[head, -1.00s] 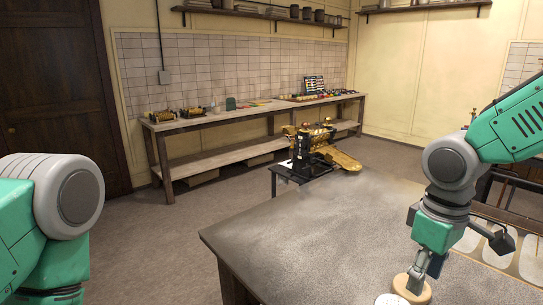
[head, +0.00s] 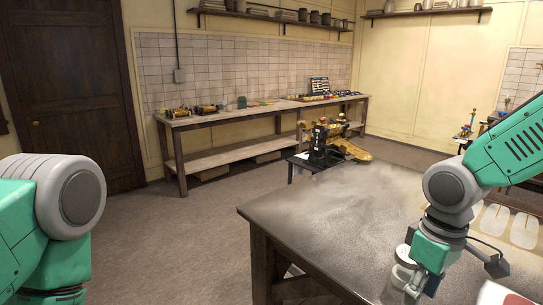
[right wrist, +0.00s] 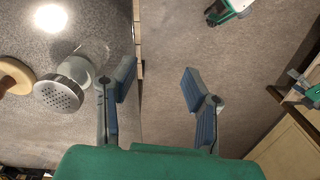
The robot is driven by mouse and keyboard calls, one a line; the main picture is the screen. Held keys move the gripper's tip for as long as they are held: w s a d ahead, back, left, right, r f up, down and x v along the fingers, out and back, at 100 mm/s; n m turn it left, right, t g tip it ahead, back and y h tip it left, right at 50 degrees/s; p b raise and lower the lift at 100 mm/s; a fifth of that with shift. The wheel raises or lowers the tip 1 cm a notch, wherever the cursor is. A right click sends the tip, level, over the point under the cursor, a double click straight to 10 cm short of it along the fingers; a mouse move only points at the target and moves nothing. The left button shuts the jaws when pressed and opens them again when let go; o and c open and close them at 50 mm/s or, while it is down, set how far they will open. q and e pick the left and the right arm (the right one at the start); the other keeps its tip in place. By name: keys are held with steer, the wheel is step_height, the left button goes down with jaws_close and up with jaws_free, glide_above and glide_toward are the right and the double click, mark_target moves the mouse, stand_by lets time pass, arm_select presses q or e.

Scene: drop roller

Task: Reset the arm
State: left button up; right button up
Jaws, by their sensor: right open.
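My right gripper (right wrist: 157,84) is open in the right wrist view, with nothing between its two blue fingers. Bare floor shows through the gap, and the table edge runs beside the left finger. A grey cup-like piece with a perforated round face (right wrist: 58,95) and a pale cup (right wrist: 80,70) stand on the table, left of the fingers. A round wooden piece (right wrist: 14,76) is farther left, partly cut off. In the head view my right arm hangs over the near table, and its fingers are hard to make out. My left arm enters from the left; its gripper is out of frame.
The speckled grey table (head: 335,215) fills the lower right. A small stand with a black and gold machine (head: 328,145) is behind it. A long workbench (head: 240,116) runs along the tiled wall. The floor (head: 170,240) is open at left and centre.

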steer(key=s+f+m+y+b, duration=0.1)
steer(key=s+f+m+b, duration=0.3)
steer(key=f, duration=0.8)
steer(key=s+f+n+y+b, duration=0.1)
steer(key=s+f, duration=0.5)
steer(key=f, duration=0.6)
arm_select(q)
step_height(320, 180, down, 10)
steer(key=b, duration=0.4)
steer(key=shift+w+d, duration=0.2)
steer(key=shift+d, duration=0.05)
arm_select(e)
steer(key=s+d+f+m+h, duration=0.2)
steer(key=s+d+f, duration=0.1)
steer(key=s+f, duration=0.8)
steer(key=shift+s+d+f+m+t, duration=0.3)
steer(key=shift+s+f+t, duration=0.1)
steer(key=shift+f, duration=0.8)
arm_select(q)
steer(key=shift+d+r, duration=0.15)
arm_select(e)
steer(key=shift+d, duration=0.1)
